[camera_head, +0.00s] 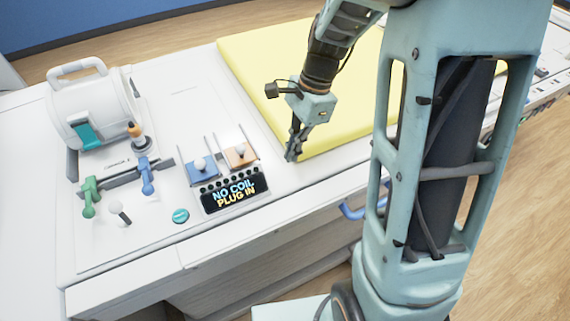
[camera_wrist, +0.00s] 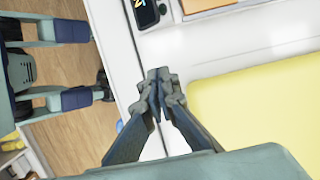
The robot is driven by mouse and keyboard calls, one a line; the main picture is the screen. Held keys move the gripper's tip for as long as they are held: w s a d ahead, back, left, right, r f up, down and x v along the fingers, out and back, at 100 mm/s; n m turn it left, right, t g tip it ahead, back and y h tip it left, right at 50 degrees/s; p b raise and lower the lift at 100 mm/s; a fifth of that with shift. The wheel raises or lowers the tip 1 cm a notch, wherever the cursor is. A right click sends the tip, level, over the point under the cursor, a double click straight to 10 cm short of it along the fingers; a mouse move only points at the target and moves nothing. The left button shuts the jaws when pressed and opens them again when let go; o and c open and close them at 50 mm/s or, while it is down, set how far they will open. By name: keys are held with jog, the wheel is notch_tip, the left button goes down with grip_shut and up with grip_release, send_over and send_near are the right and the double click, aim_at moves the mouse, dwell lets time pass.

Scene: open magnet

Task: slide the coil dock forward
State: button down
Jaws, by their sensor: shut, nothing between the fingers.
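I cannot tell for sure which part is the coil dock. A blue block (camera_head: 207,176) and an orange block (camera_head: 233,160), each with a pale knob, sit between thin rails behind a black display (camera_head: 233,195) reading "NO COIL PLUG IN". A white cylinder-shaped coil (camera_head: 112,112) with a top handle stands at the left end of the bench. My gripper (camera_head: 291,157) is shut and empty, pointing down to the right of the orange block, near the yellow pad's corner. The wrist view shows its closed fingertips (camera_wrist: 158,76) apart from the display and the orange block's edge.
A yellow pad (camera_head: 262,62) covers the bench behind my gripper. Green (camera_head: 89,197) and blue (camera_head: 147,177) levers, a white knob (camera_head: 117,212) and a teal button (camera_head: 181,215) stand front left. A blue handle (camera_head: 352,211) is on the bench's front side.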

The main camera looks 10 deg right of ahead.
jog(key=shift+v, duration=2.25)
jog(key=shift+w+d, duration=0.1)
jog(key=shift+d, duration=0.05)
